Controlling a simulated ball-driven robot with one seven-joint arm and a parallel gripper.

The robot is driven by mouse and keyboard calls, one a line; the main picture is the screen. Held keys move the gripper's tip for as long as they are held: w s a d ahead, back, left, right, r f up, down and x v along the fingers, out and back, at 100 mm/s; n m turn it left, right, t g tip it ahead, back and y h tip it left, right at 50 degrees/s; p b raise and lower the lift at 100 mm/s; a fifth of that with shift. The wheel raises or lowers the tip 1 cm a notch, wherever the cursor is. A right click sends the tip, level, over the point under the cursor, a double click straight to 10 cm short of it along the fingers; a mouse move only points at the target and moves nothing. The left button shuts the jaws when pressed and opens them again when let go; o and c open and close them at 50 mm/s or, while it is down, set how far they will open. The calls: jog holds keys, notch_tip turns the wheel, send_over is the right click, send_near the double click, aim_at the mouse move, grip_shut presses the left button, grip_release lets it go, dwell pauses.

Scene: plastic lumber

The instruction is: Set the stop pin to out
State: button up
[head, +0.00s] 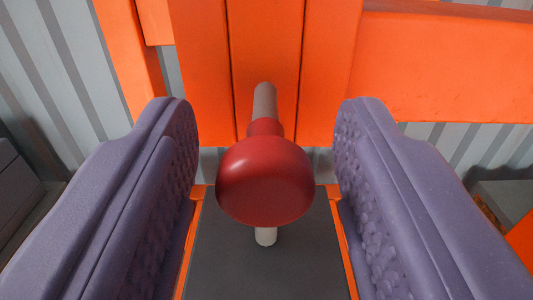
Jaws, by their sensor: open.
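The stop pin has a round red knob (265,181) that faces me in the head view. Behind it a narrower red neck joins a grey shaft (265,100) that runs away toward the orange uprights. A short pale stub (265,237) shows just below the knob; the knob hides how it connects. My gripper (266,172) is open, with one purple textured finger left of the knob and one right of it. Clear gaps show on both sides, so neither finger touches the knob. Where the shaft's far end sits is hard to tell.
Orange uprights (266,45) stand behind the pin, with an orange crossbar (450,65) at upper right. A dark grey plate (262,270) with orange edges lies below the knob. A grey corrugated wall (60,80) is behind. Dark stacked pieces (20,190) lie at far left.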

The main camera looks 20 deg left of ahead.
jog(key=v, duration=0.7)
jog(key=shift+s, duration=0.35)
jog(key=shift+d+r, duration=0.1)
notch_tip(320, 180, up, 15)
jog(key=s+d+m+h+b, duration=0.2)
jog(key=h+b, duration=0.4)
jog(key=s+a+r+g+b, duration=0.1)
jog(key=s+a+r+b, duration=0.1)
jog(key=s+r, duration=0.4)
jog(key=s+a+r+m+b, duration=0.1)
jog(key=s+a+r+b, duration=0.1)
jog(key=s+r, duration=0.4)
jog(key=s, duration=0.5)
jog(key=shift+s+a+m+g+b, duration=0.3)
jog(key=shift+s+g+b, duration=0.1)
